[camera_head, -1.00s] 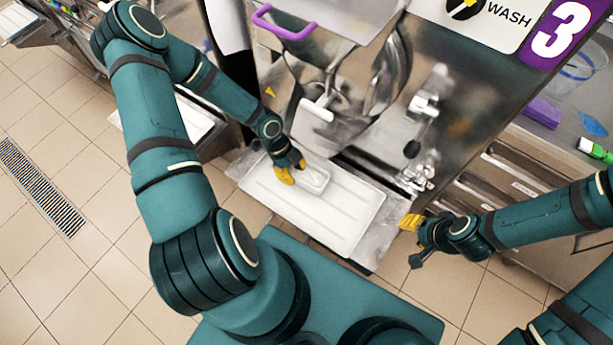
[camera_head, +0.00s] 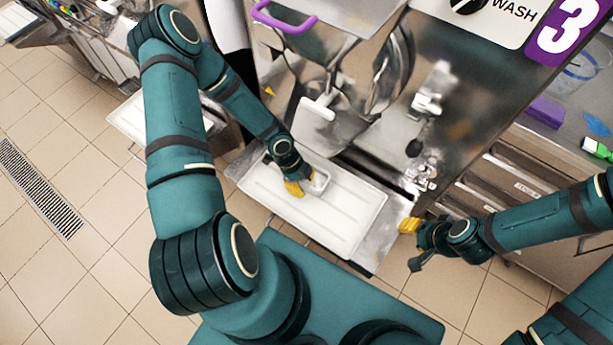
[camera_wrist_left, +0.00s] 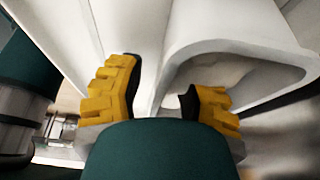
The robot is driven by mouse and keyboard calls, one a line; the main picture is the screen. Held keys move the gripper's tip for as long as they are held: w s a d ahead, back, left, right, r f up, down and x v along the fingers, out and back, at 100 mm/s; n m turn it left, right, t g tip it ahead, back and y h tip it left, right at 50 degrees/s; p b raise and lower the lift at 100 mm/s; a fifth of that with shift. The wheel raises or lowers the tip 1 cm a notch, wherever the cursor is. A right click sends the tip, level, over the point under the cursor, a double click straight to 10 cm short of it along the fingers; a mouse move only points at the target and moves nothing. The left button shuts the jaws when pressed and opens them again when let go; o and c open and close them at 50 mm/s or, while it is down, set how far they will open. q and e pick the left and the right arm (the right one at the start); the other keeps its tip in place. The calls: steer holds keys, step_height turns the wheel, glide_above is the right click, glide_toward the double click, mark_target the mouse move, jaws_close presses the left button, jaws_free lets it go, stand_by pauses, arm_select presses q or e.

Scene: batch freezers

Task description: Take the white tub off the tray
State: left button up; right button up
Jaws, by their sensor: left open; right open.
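The white tub (camera_head: 320,182) sits on the white tray (camera_head: 345,215) below the machine's front. My left gripper (camera_head: 296,187) is at the tub, its yellow fingers hiding part of it in the head view. In the left wrist view my left gripper (camera_wrist_left: 162,95) is open, with one finger outside the tub's wall and the other over the tub's opening (camera_wrist_left: 240,75). The tub's wall lies between the fingers; I cannot tell if either touches it. My right gripper (camera_head: 410,225) is open and empty beside the tray's right end.
The steel batch freezer (camera_head: 470,85) stands behind the tray, with a purple handle (camera_head: 284,20) and a tap (camera_head: 425,105) above it. Another white tray (camera_head: 130,118) is at the left. Tiled floor (camera_head: 90,270) lies clear in front at left.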

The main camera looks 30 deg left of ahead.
arm_select(q)
steer(key=shift+f+b, duration=0.25)
steer(key=shift+b, duration=0.05)
stand_by(0.4)
jaws_close()
